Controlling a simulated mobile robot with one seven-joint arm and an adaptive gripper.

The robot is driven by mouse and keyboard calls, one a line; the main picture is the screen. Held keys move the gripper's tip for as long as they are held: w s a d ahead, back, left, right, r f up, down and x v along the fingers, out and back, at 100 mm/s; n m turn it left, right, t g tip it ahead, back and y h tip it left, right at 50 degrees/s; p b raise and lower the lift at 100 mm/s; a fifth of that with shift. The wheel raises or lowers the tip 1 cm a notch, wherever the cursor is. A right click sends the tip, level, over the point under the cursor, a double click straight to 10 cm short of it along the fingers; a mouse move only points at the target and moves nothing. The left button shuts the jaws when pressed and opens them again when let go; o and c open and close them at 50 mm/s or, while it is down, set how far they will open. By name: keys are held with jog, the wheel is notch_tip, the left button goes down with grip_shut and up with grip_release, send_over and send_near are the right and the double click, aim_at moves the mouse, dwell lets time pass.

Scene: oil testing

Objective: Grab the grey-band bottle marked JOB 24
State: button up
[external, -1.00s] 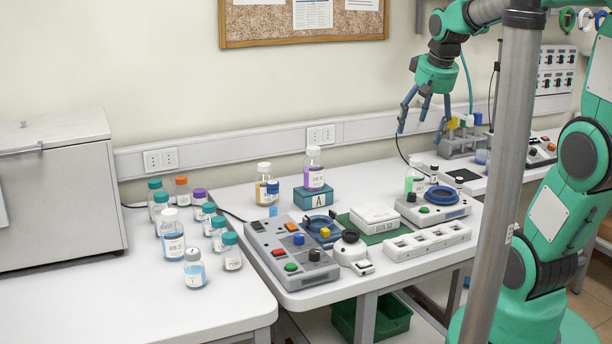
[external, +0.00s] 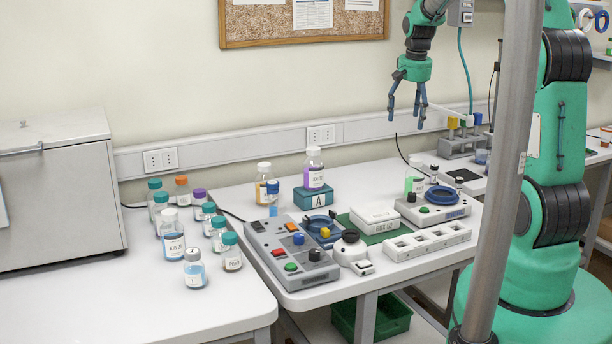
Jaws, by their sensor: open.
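My gripper (external: 407,112) is open and empty, fingers down, high in front of the wall above the back right of the middle table. Several labelled bottles are in view, but the print is too small to tell surely which reads JOB 24. A pale-capped bottle with blue liquid (external: 172,243) stands among the bottles on the left table. A pale-capped bottle with purple liquid (external: 314,178) stands on a teal block marked A (external: 312,201). A pale-capped amber bottle (external: 263,184) stands left of it. A green-liquid bottle (external: 414,183) stands below my gripper. No grey band is clearly readable.
Several teal-capped bottles crowd the left table (external: 215,305). A grey button panel (external: 290,250), a white slotted tray (external: 428,240) and a blue-ringed device (external: 435,208) fill much of the middle table. A grey pole (external: 505,170) stands before my arm.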

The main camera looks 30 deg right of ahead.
jog(key=w+d+f+m+p, duration=0.1)
jog(key=w+d+f+p, duration=0.3)
jog(key=w+d+f, duration=0.1)
jog(key=m+g+p, duration=0.1)
jog(key=g+p, duration=0.1)
jog(key=p, duration=0.1)
send_over(417, 160)
notch_tip(417, 160, down, 8)
jog(key=shift+w+r, duration=0.15)
jog(key=shift+r, duration=0.1)
jog(key=shift+f, duration=0.15)
jog(key=shift+f, duration=0.15)
jog(key=shift+f+p, duration=0.35)
jog(key=shift+f, duration=3.8)
jog(key=shift+f+p, duration=0.5)
jog(key=shift+f, duration=2.1)
